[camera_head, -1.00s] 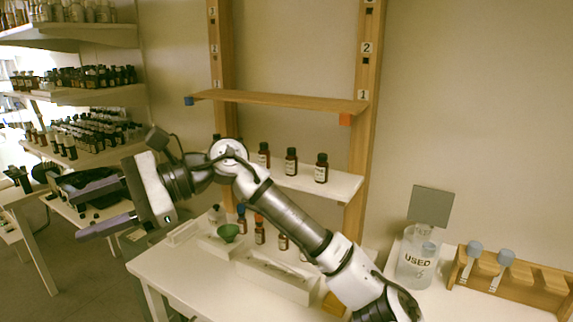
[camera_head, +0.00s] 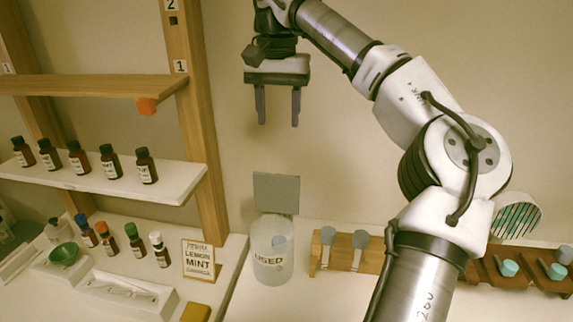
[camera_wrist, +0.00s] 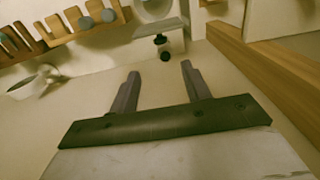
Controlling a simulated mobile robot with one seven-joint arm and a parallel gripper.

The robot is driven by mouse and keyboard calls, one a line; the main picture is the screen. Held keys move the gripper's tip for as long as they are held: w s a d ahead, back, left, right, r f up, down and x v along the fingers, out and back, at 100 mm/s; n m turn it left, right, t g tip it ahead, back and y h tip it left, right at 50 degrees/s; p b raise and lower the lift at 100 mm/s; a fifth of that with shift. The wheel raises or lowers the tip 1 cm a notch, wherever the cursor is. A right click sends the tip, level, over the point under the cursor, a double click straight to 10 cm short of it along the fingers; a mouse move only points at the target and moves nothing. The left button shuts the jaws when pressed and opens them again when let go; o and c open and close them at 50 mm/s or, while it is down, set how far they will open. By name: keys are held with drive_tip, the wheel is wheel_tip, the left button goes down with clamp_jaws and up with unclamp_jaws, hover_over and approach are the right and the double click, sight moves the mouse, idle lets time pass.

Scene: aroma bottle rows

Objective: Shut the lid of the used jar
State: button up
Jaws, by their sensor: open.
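The used jar (camera_head: 272,268) is a clear container labelled USED, on the white table below the wall. Its grey square lid (camera_head: 276,193) stands upright at the jar's back, so the jar is open. Something with a blue-grey top shows inside the jar. My gripper (camera_head: 278,120) is above the lid, fingers pointing down, apart and empty, touching nothing. In the wrist view the gripper (camera_wrist: 160,76) also shows open fingers with nothing between them. A pale round shape at that view's top edge may be the jar, but I cannot tell surely.
A wooden rack (camera_head: 345,252) with blue-grey capped tubes stands right of the jar; a darker rack (camera_head: 520,268) is further right. A lemon mint sign (camera_head: 199,260), bottles and shelves (camera_head: 95,170) are to the left. The wall space around the gripper is clear.

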sight(278, 191)
wheel_tip(278, 191, down, 14)
drive_tip(key=shift+a+r+p, duration=0.1)
drive_tip(key=shift+r+p, duration=0.05)
drive_tip(key=shift+p, duration=0.65)
clamp_jaws()
